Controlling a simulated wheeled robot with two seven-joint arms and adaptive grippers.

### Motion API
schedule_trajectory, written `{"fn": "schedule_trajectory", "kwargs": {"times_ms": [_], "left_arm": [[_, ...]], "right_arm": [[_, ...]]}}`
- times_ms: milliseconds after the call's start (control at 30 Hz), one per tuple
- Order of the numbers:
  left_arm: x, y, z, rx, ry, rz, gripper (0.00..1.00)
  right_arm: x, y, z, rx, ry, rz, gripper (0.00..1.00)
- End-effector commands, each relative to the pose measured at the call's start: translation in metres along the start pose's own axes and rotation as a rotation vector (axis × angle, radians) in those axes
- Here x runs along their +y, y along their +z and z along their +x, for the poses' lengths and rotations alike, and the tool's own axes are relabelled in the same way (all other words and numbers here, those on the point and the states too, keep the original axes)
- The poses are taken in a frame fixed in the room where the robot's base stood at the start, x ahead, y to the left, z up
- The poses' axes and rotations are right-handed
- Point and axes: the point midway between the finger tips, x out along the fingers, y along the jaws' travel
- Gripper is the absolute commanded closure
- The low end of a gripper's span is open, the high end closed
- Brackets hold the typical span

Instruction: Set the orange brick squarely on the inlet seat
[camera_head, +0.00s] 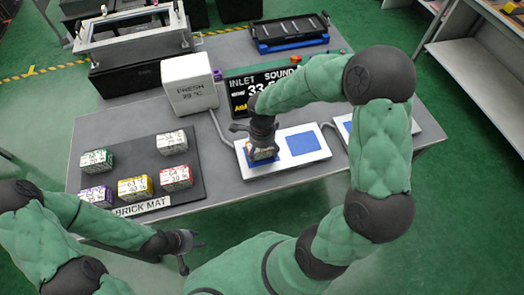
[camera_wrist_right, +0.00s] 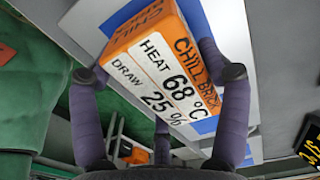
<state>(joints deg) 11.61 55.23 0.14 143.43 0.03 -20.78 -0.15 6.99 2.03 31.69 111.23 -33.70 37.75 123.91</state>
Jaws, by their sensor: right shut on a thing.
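The orange brick (camera_wrist_right: 165,65), with a white label reading heat 68 °C and draw 25 %, is between the fingers of my right gripper (camera_wrist_right: 160,85). In the head view my right gripper (camera_head: 262,143) holds the brick (camera_head: 263,154) over the left blue square (camera_head: 250,158) of a white plate (camera_head: 318,157). The brick covers much of that square; I cannot tell whether it touches. The right blue square (camera_head: 303,143) is bare. No label shows which square is the inlet seat. My left gripper (camera_head: 190,254) is open and empty, off the table's front edge.
Several other bricks stand on the dark brick mat (camera_head: 150,152) at left. A white box (camera_head: 190,83) reading fresh 39 °C and a display (camera_head: 250,88) headed inlet stand behind the plate. Another white plate (camera_head: 425,128) lies right, partly behind my right arm.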

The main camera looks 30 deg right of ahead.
Motion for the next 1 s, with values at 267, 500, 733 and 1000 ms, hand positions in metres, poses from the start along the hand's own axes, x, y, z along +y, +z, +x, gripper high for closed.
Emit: {"fn": "schedule_trajectory", "kwargs": {"times_ms": [267, 500, 733, 1000], "left_arm": [[-0.0002, -0.0001, 0.0005, 0.000, 0.000, 0.000, 0.60], [-0.0012, -0.0002, 0.0033, 0.000, 0.000, 0.000, 0.60], [-0.0011, -0.0002, 0.0032, 0.000, 0.000, 0.000, 0.60], [0.0008, 0.0000, -0.0024, 0.000, 0.000, 0.000, 0.60]], "right_arm": [[-0.0012, -0.0001, 0.0005, 0.000, -0.004, 0.001, 0.69], [-0.0005, 0.0001, 0.0031, 0.000, -0.002, 0.001, 0.00], [-0.0006, 0.0001, 0.0029, 0.000, -0.002, 0.001, 0.00], [-0.0010, 0.0000, -0.0035, 0.000, -0.004, 0.001, 0.00]]}}
